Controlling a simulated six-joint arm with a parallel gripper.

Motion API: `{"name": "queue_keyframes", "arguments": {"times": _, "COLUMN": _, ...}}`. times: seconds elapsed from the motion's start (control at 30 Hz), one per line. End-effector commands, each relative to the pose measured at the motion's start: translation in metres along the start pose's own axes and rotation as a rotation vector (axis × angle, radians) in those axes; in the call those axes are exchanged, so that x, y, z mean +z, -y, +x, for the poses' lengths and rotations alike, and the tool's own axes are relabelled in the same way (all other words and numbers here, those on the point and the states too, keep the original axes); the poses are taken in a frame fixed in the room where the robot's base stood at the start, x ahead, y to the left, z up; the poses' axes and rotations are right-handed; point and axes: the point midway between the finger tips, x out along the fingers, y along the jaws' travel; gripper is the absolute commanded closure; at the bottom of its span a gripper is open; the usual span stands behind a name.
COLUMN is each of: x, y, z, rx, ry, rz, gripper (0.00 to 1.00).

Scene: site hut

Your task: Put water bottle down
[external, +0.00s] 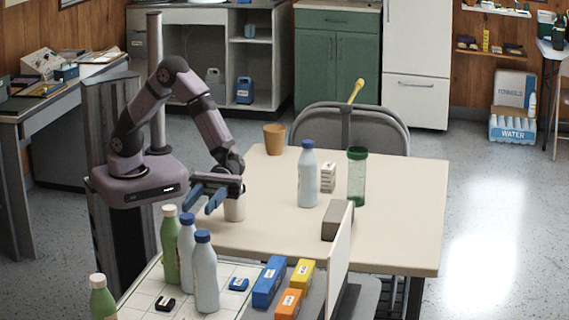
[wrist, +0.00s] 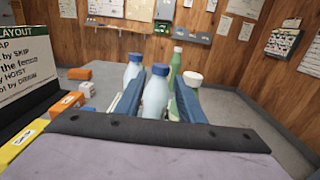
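My gripper (external: 205,198) has two blue fingers, spread apart with nothing between them in the external view. It is above the near-left table corner, just behind a group of bottles. Two pale blue bottles with blue caps, one nearer (external: 204,275) and one behind (external: 187,258), stand upright on a white gridded board (external: 232,270). A green bottle with a white cap (external: 170,250) stands beside them. In the wrist view, a pale blue bottle (wrist: 155,97) shows ahead between the fingers. Another blue-capped bottle (external: 307,178) stands upright on the beige table, apart from my gripper.
On the table (external: 400,225) are a green clear bottle (external: 357,180), a white box (external: 328,177), a grey block (external: 337,220), a tan cup (external: 274,139) and a pale cup (external: 235,209). Blue, yellow and orange boxes (external: 270,280) lie by an upright panel (external: 340,262). Another green bottle (external: 103,300) stands front left.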

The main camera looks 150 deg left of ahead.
Motion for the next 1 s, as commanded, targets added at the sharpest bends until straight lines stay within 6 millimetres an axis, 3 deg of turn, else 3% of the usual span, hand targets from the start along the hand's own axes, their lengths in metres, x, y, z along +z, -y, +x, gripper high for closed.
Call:
{"name": "queue_keyframes", "arguments": {"times": 0.27, "x": -0.001, "y": -0.002, "z": 0.002, "rx": -0.001, "ry": 0.000, "rz": 0.000, "gripper": 0.65}}
{"name": "queue_keyframes", "arguments": {"times": 0.7, "x": 0.000, "y": -0.001, "z": 0.057, "rx": -0.003, "ry": 0.000, "rz": 0.000, "gripper": 0.65}}
{"name": "queue_keyframes", "arguments": {"times": 1.0, "x": -0.001, "y": -0.002, "z": 0.068, "rx": 0.000, "ry": 0.000, "rz": 0.000, "gripper": 0.65}}
